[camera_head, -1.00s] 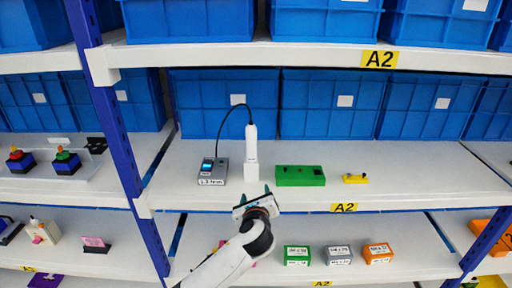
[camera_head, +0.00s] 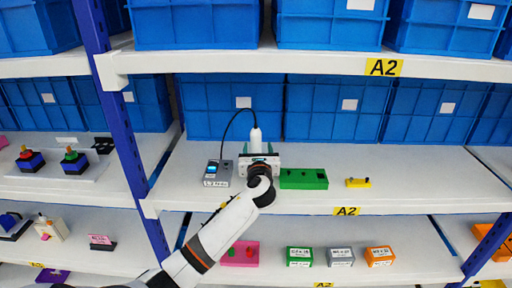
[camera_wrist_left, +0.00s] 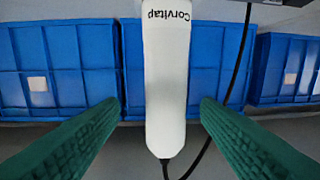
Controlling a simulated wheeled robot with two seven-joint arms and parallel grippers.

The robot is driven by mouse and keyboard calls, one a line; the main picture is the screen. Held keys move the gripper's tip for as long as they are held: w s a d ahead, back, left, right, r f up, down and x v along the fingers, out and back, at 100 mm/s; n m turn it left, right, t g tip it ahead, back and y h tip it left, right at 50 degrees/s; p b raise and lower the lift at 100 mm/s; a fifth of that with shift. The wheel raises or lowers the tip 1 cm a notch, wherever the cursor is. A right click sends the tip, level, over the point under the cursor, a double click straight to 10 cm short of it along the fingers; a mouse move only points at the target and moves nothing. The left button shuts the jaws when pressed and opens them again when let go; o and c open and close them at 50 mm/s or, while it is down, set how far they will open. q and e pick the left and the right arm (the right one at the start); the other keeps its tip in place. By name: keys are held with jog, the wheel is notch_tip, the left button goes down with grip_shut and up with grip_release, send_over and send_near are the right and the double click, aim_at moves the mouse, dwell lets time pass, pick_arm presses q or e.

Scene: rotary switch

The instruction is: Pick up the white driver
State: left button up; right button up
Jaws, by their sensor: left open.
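The white driver (camera_head: 256,135) stands upright on the middle shelf, with a black cable from its top. In the head view its lower part is hidden behind my left gripper (camera_head: 259,155). In the left wrist view the white driver (camera_wrist_left: 166,75) hangs between the two green fingers of my left gripper (camera_wrist_left: 160,125). It carries the word "Corvitap", upside down there. The fingers are open, one on each side, with a gap to the driver on both sides. My right gripper is not in view.
A grey controller box (camera_head: 217,173) stands left of the driver, joined to the cable. A green block (camera_head: 303,179) sits close on the right, with a small yellow part (camera_head: 358,183) beyond it. Blue bins (camera_head: 330,108) line the back. The shelf edge (camera_head: 400,205) runs in front.

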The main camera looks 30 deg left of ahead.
aim_at(256, 144)
pick_arm(q)
jog(key=x, duration=0.4)
jog(key=shift+s+a+p, duration=0.1)
jog(key=shift+a+p, duration=0.1)
jog(key=shift+p, duration=0.1)
jog(key=shift+r, duration=0.2)
grip_shut()
